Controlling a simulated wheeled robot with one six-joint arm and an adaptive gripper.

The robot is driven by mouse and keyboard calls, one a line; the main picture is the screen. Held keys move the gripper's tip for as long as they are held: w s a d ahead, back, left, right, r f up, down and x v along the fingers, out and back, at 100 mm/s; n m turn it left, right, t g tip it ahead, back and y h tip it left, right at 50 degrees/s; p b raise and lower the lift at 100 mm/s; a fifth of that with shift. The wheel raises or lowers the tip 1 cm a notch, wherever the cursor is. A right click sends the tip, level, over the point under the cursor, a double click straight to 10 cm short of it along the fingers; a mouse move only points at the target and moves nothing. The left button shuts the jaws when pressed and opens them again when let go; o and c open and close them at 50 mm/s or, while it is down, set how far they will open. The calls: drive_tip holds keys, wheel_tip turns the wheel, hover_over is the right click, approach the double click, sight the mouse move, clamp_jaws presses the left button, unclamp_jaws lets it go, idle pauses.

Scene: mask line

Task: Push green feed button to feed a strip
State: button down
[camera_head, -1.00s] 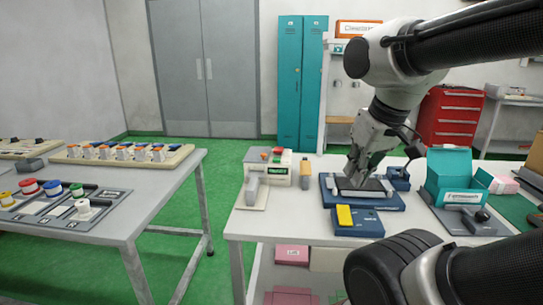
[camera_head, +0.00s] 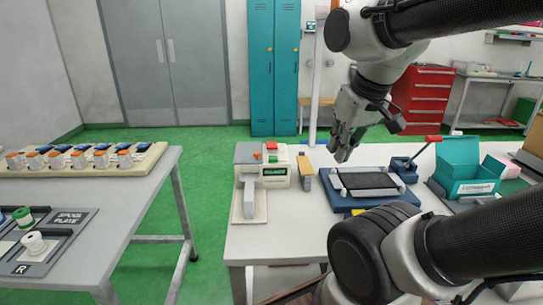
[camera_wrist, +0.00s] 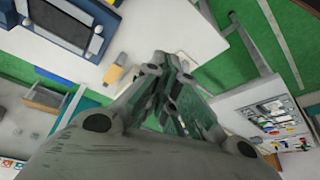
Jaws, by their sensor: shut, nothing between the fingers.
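A cream machine (camera_head: 264,181) with a grey arm-like part stands at the left end of the right-hand table. Its top carries a small red part (camera_head: 271,145), and its front has a green panel (camera_head: 274,171) with lettering too small to read. I cannot tell the green feed button apart from this panel. My gripper (camera_head: 341,151) is shut and empty, in the air to the right of the machine and apart from it. In the wrist view my gripper's fingers (camera_wrist: 172,62) are together, and the machine is not clearly seen there.
A blue fixture with a black pad (camera_head: 369,181) sits right of the machine, with a small tan block (camera_head: 304,172) between them. A blue holder with a red stick (camera_head: 404,169) and a teal box (camera_head: 468,166) stand further right. The left table (camera_head: 120,190) holds several parts.

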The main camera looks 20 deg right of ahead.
drive_tip(key=m+t+y, duration=0.3)
drive_tip(key=m+t, duration=0.1)
drive_tip(key=m, duration=1.9)
hover_over(271, 158)
wheel_tip(271, 158, down, 6)
drive_tip(key=shift+s+f, duration=0.1)
drive_tip(key=shift+f, duration=0.05)
drive_tip(key=shift+f, duration=0.1)
drive_tip(key=shift+f, duration=4.35)
drive_tip(key=shift+f, duration=0.4)
